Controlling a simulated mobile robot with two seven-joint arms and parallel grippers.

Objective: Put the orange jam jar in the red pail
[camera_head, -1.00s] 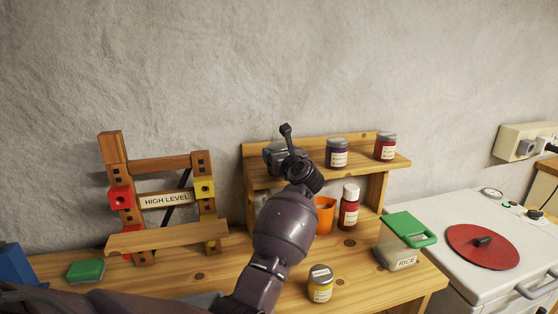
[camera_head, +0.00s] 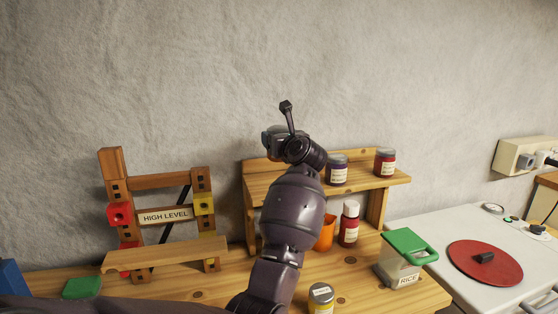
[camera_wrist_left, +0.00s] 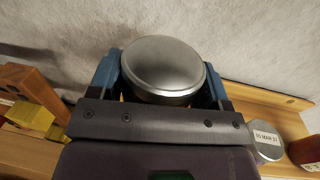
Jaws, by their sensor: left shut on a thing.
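My left gripper (camera_wrist_left: 160,78) is shut on a silver-lidded jar (camera_wrist_left: 164,62), with one blue finger on each side of it. The lid hides the jar's body, so I cannot tell its colour. In the head view my left arm reaches up in front of the wall shelf, and the wrist hides the jar and most of the gripper (camera_head: 272,143). The held jar is above the left part of the shelf. No red pail shows in either view. My right gripper is not in view.
The wooden shelf (camera_head: 262,188) holds a purple jar (camera_head: 338,171) and a red jar (camera_head: 385,162). Below are an orange cup (camera_head: 326,235), a red bottle (camera_head: 349,224), a yellow jar (camera_head: 321,297) and a rice bin (camera_head: 400,262). A wooden rack (camera_head: 165,182) stands left; a stove (camera_head: 440,230) right.

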